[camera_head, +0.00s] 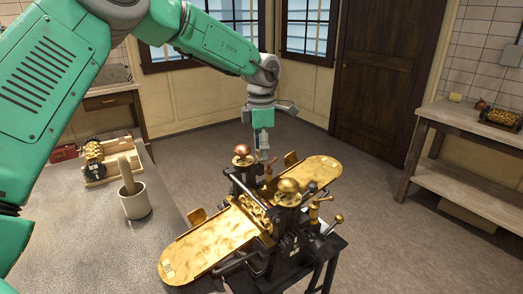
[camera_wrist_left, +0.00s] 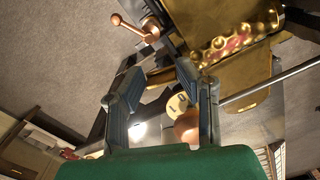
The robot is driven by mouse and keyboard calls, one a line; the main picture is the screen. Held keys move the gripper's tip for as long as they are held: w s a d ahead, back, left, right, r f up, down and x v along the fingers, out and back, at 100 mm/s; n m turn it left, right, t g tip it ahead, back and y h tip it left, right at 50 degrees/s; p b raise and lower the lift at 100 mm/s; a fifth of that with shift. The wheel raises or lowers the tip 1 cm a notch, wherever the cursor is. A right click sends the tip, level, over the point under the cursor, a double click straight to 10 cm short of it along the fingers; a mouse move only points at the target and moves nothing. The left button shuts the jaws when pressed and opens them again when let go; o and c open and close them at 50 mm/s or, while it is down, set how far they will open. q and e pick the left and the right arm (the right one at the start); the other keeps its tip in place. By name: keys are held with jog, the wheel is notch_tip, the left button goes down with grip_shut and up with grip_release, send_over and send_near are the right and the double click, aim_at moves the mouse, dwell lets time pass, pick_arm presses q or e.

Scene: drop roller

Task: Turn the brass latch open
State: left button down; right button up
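The machine (camera_head: 285,225) stands on a dark stand, with long brass trays (camera_head: 212,245) on two sides. It carries copper and brass knobs (camera_head: 289,187) and small ball-ended levers (camera_head: 318,212); I cannot tell which part is the latch. My left gripper (camera_head: 263,150) points down at the machine's far side, beside the copper knob (camera_head: 244,152). In the left wrist view its two fingers (camera_wrist_left: 160,72) are apart with nothing gripped between them. A copper ball-ended lever (camera_wrist_left: 137,28) lies beyond the fingertips there. A copper knob (camera_wrist_left: 188,126) is partly hidden behind one finger. My right gripper is not in view.
A grey table (camera_head: 85,225) at left holds a beige cup with a pestle (camera_head: 134,197) and a roller in a wooden frame (camera_head: 100,160). A wooden bench (camera_head: 470,125) stands at right. Open floor surrounds the machine's far and right sides.

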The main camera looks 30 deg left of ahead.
pick_arm(q)
jog(key=shift+s+a+f, duration=0.1)
jog(key=shift+s+a, duration=0.05)
jog(key=shift+a, duration=0.1)
jog(key=shift+p, duration=0.3)
jog(key=n+p, duration=0.2)
jog(key=n, duration=0.1)
jog(key=shift+s, duration=0.1)
jog(key=shift+a+n+p, duration=0.15)
jog(key=shift+n+p, duration=0.15)
jog(key=shift+n, duration=0.4)
jog(key=shift+f, duration=0.1)
jog(key=shift+s, duration=0.1)
jog(key=c, duration=1.2)
grip_release()
